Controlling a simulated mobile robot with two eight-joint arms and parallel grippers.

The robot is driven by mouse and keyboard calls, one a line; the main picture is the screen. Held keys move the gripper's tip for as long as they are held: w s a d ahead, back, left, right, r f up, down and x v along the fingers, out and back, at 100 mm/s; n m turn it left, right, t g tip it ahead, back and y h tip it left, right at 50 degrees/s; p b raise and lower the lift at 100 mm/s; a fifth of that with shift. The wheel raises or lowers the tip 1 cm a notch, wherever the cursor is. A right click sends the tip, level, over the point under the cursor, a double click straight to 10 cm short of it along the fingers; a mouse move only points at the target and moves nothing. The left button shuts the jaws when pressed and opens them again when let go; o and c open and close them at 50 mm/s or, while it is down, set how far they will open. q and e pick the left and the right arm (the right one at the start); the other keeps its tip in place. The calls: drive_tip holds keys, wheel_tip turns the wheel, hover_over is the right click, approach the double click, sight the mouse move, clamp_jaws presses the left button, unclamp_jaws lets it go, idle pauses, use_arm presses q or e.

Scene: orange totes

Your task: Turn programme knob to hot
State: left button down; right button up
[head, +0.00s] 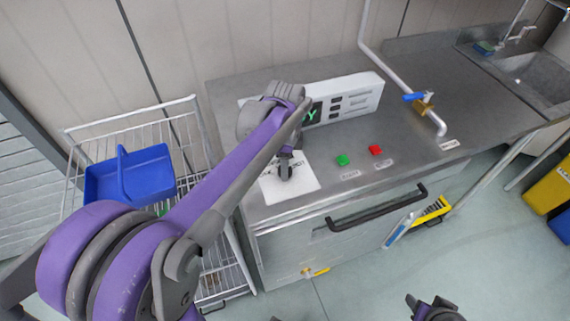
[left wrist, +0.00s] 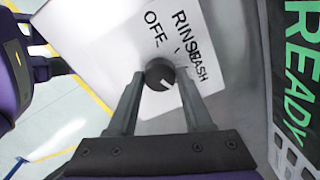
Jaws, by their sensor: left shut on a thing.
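The programme knob (left wrist: 160,73) is a small dark round knob on a white label plate (head: 301,184). In the left wrist view the plate reads OFF, RINSE and WASH; no HOT label is readable there. My left gripper (head: 285,168) reaches down over the plate and hides the knob in the head view. In the left wrist view its two fingers (left wrist: 158,88) stand on either side of the knob, shut on it. Part of my right gripper (head: 434,308) shows at the bottom edge of the head view.
A white panel (head: 358,97) with a green READY display stands behind the plate. Green (head: 342,160) and red (head: 376,150) buttons sit to the right on the steel counter. A black handle (head: 378,208) crosses the front. A wire rack with a blue tote (head: 150,172) stands left.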

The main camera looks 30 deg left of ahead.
idle(0.4)
use_arm(q)
drive_tip(key=shift+c, duration=1.5)
unclamp_jaws()
drive_tip(key=shift+r, duration=0.1)
wheel_tip(320, 180, up, 11)
drive_tip(key=shift+p, duration=0.35)
drive_tip(key=shift+f, duration=0.2)
